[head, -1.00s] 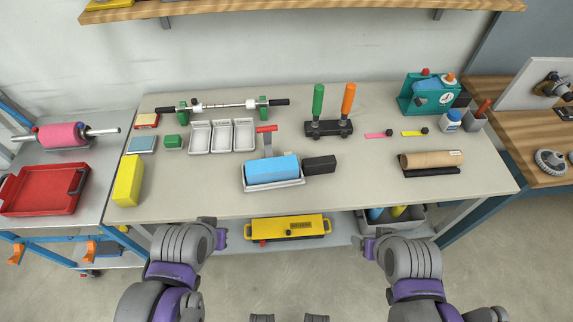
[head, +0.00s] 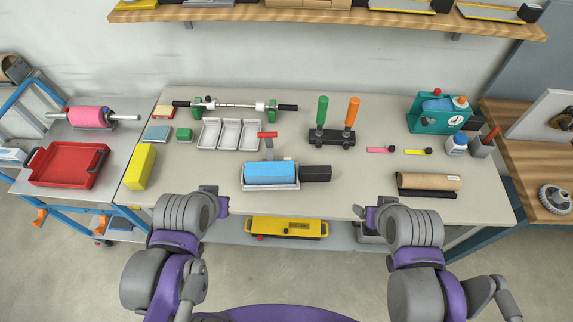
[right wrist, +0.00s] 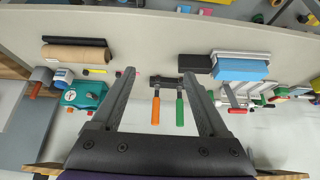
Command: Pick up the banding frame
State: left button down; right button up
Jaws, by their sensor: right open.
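I cannot tell for certain which item is the banding frame. A black block with upright green and orange handles (head: 332,137) stands mid-table toward the back; in the right wrist view its orange handle (right wrist: 156,110) shows between my fingers, well beyond them. A rod with green end supports (head: 236,105) lies at the back left. A blue roll (head: 270,173) sits in a white tray with a red-handled part behind it. My left gripper (head: 222,203) is at the table's front edge; its jaws are unclear. My right gripper (head: 362,212), also at the front edge, is open and empty (right wrist: 158,74).
White trays (head: 228,148) and a yellow block (head: 140,166) are on the left. A brown roll (head: 428,181) and a teal device (head: 438,115) are on the right. A red tray (head: 67,182) is on the side cart. The table (head: 330,200) is clear along its front.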

jog(key=n+g+y+b, duration=0.8)
jog(key=n+b, duration=0.6)
jog(key=n, duration=0.5)
send_near(311, 173)
notch_tip(311, 173, down, 2)
jog(key=y, duration=0.1)
jog(key=shift+t, duration=0.4)
jog(key=x, duration=0.4)
jog(key=shift+w+d+f, duration=0.15)
jog(key=shift+w+f, duration=0.2)
jog(key=shift+f, duration=0.1)
jog(key=x, duration=0.5)
jog(key=shift+a+f, duration=0.2)
jog(key=shift+f, duration=0.1)
pick_arm(q)
jog(key=s+f, duration=0.3)
jog(key=f, duration=0.6)
jog(key=s+f+g, duration=0.1)
jog(key=s+f, duration=0.2)
jog(key=f, duration=0.5)
jog(key=shift+s+a+f, duration=0.25)
jog(key=shift+s+f, duration=0.1)
jog(key=shift+s, duration=0.05)
pick_arm(e)
grip_shut()
